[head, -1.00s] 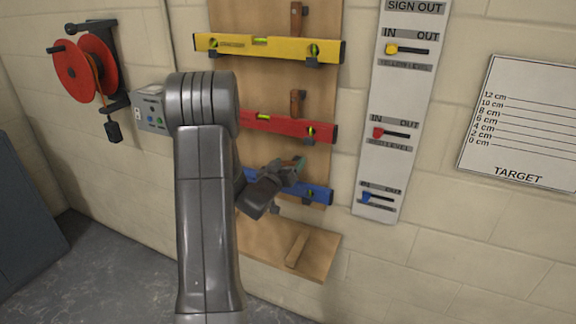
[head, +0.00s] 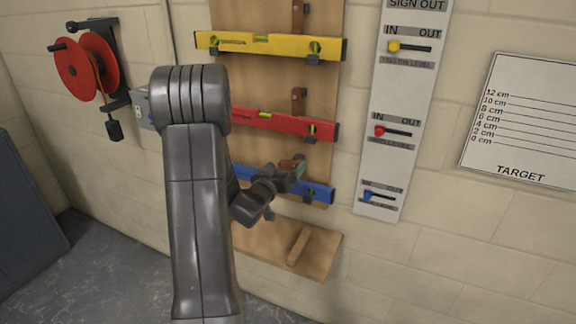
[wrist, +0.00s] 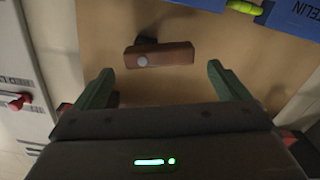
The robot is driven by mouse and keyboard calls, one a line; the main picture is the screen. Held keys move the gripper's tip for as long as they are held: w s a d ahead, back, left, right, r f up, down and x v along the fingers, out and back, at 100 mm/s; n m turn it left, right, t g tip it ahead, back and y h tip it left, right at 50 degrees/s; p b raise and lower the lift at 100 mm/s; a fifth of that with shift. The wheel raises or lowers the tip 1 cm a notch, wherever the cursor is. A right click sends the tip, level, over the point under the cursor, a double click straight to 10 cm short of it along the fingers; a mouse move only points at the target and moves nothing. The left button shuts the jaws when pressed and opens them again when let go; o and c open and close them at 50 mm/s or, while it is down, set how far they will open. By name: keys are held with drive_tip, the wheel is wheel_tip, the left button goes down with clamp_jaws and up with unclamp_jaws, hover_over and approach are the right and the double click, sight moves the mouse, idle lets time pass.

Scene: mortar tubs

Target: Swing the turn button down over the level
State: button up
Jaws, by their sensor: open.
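The turn button is a short brown wooden bar with a round metal pivot. In the wrist view the turn button (wrist: 165,56) lies nearly level across the board, just beyond my open fingers. In the head view the turn button (head: 287,163) is partly hidden by my gripper (head: 289,177). The blue level (head: 317,191) rests on the board below it, its middle covered by my arm; it also shows at the top right of the wrist view (wrist: 292,14). In the wrist view my gripper (wrist: 157,79) is open, its green fingertips apart with nothing between them.
Above hang a red level (head: 270,120) and a yellow level (head: 225,42), each with an upright turn button over it. A sign-out board (head: 368,160) with sliders is to the right. A wooden ledge (head: 265,248) is below. A red reel (head: 75,70) hangs at left.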

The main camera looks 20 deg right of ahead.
drive_tip(key=b+v, duration=0.1)
drive_tip(key=v, duration=0.9)
drive_tip(key=shift+d, duration=0.1)
